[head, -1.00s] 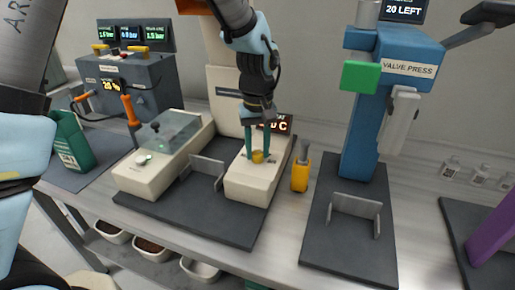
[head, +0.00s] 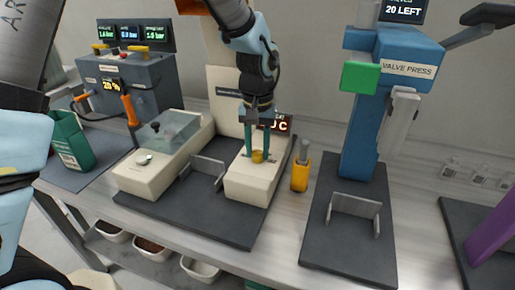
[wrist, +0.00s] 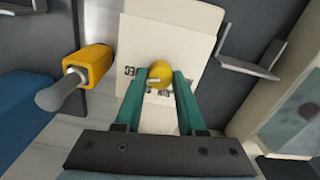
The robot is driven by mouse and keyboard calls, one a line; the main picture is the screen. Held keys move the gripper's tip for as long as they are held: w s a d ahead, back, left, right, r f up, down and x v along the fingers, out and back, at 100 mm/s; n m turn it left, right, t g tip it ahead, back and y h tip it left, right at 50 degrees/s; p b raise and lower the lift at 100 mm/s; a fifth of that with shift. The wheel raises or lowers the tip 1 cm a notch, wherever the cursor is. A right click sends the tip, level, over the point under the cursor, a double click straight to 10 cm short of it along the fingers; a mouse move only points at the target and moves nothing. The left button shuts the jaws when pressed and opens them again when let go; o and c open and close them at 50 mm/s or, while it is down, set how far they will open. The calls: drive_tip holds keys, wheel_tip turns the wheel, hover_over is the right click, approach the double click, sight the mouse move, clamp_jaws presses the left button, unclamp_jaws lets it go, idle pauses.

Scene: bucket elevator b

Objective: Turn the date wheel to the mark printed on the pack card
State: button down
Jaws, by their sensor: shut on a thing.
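The date wheel (head: 257,156) is a small yellow knob on top of a cream block (head: 247,183) in the middle of the bench. My gripper (head: 257,155) points down from above with its teal fingers on either side of the knob. In the wrist view the fingertips (wrist: 160,80) are shut on the yellow knob (wrist: 160,73), which has a pale pointer line on it. Dark printed letters lie around the knob, partly hidden by the fingers, and I cannot read the mark it points to. I cannot pick out the pack card.
An orange holder with a grey-handled tool (head: 300,175) stands just right of the cream block. The blue valve press (head: 370,110) is further right. A cream unit with a clear lid (head: 165,155) and a grey bracket (head: 204,172) are left.

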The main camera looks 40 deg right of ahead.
sight(257, 152)
drive_tip(key=c, duration=0.5)
unclamp_jaws()
drive_tip(key=shift+r, duration=0.1)
wheel_tip(257, 152, up, 11)
drive_tip(key=b, duration=0.2)
drive_tip(key=shift+f, duration=0.2)
